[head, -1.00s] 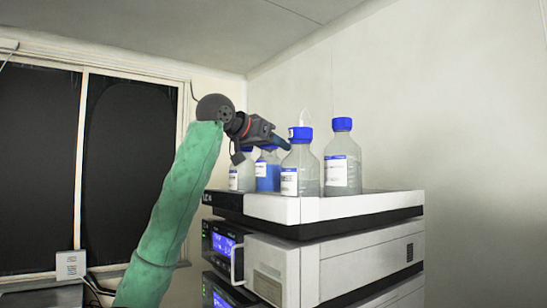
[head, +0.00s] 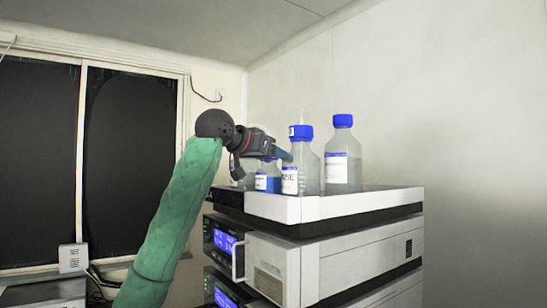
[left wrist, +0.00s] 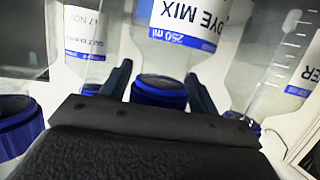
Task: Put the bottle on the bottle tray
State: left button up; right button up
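The bottle with blue liquid (head: 268,178) stands on the white bottle tray (head: 300,208) on top of the instrument stack, its upper part hidden by my left gripper (head: 285,154). In the left wrist view a bottle labelled DYE MIX (left wrist: 185,22) has its blue cap (left wrist: 160,90) between the two fingers of my left gripper (left wrist: 158,75). The fingers are apart, one on each side of the cap, with a visible gap at the left finger. Contact at the right finger is unclear. My right gripper is not in view.
Two clear bottles with blue caps, a nearer one (head: 301,165) and a right one (head: 342,160), stand close beside it on the tray. The tray's right end is bare. A wall rises behind.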

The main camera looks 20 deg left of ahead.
aim_at(260, 172)
pick_arm(q)
jog(key=shift+o, duration=0.4)
jog(key=shift+s+r, duration=0.1)
jog(key=shift+r, duration=0.05)
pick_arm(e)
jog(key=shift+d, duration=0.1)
pick_arm(q)
jog(key=shift+s+a+b, duration=0.25)
jog(key=shift+s+b, duration=0.1)
jog(key=shift+b, duration=0.15)
jog(key=b+v, duration=0.2)
jog(key=v, duration=0.2)
jog(key=shift+b, duration=0.4)
jog(key=b+v, duration=0.3)
jog(key=v, duration=0.4)
jog(key=shift+b, duration=0.3)
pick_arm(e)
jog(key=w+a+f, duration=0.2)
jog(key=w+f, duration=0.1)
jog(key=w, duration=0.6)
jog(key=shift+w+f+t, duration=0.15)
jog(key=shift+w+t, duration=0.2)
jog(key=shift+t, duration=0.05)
pick_arm(q)
jog(key=shift+r, duration=0.15)
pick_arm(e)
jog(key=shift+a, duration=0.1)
